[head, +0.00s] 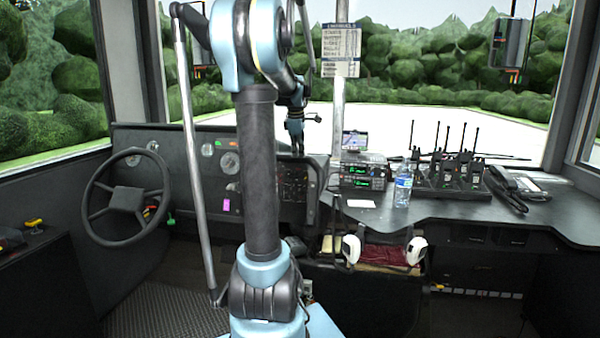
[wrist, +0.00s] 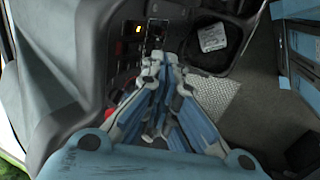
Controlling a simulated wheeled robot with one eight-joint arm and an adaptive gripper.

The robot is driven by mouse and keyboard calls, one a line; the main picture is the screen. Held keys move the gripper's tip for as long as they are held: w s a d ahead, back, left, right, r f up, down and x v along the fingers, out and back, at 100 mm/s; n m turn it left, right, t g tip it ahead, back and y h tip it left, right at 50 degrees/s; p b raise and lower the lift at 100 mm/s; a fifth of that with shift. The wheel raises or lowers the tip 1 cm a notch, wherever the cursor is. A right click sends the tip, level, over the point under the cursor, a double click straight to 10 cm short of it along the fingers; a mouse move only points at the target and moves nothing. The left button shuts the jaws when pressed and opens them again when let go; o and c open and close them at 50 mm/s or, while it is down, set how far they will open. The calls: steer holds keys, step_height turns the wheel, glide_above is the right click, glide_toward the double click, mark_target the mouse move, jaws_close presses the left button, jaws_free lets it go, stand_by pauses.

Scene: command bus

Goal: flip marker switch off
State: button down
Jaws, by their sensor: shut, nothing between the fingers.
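The dashboard switch panel (head: 293,184) is right of the steering wheel in the head view, partly hidden by my own arm. In the wrist view the switch panel (wrist: 124,52) shows dark rocker switches, one with a yellow light (wrist: 138,29). I cannot read the labels, so I cannot tell which is the marker switch. My gripper (wrist: 160,58) is shut and empty, its fingertips over the edge of the panel, just below the dark switches near the lit one. I cannot tell if they touch. In the head view my gripper (head: 297,150) is at the panel's upper edge.
The steering wheel (head: 127,197) stands at the left. A radio unit (head: 361,172), a water bottle (head: 403,186) and several handheld radios (head: 447,174) stand on the counter at the right. In the wrist view a dark recess with a white label (wrist: 212,38) lies right of my gripper.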

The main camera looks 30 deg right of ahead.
glide_toward(305, 178)
step_height(305, 178, down, 5)
steer(key=s+a, duration=0.1)
steer(key=a, duration=0.2)
steer(key=shift+w+d+f, duration=0.2)
steer(key=shift+w+d, duration=0.45)
steer(key=shift+w+d+f, duration=0.2)
steer(key=shift+w+d, duration=0.45)
